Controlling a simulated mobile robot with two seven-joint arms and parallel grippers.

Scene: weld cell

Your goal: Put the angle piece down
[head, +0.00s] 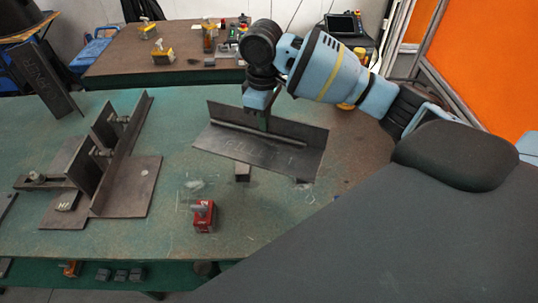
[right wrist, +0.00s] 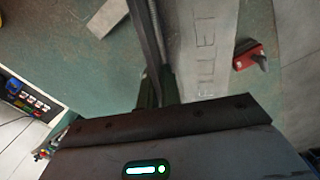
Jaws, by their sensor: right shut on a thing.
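The angle piece (head: 255,152) is a dark steel L-section with one flange upright and one flat, its flat face marked with chalk. My right gripper (head: 264,122) comes down from above and is shut on its upright flange. In the right wrist view, the chalk lettering on the angle piece (right wrist: 205,50) shows beside the fingers (right wrist: 158,88). Small blocks (head: 242,173) show under its front edge; I cannot tell if it touches them. My left gripper is not in view.
A red magnet (head: 203,216) stands on the green table (head: 175,245) just in front of the angle piece. A welded steel fixture (head: 128,185) stands to the left. A brown bench (head: 120,60) with yellow and red items is behind. The table's front middle is mostly clear.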

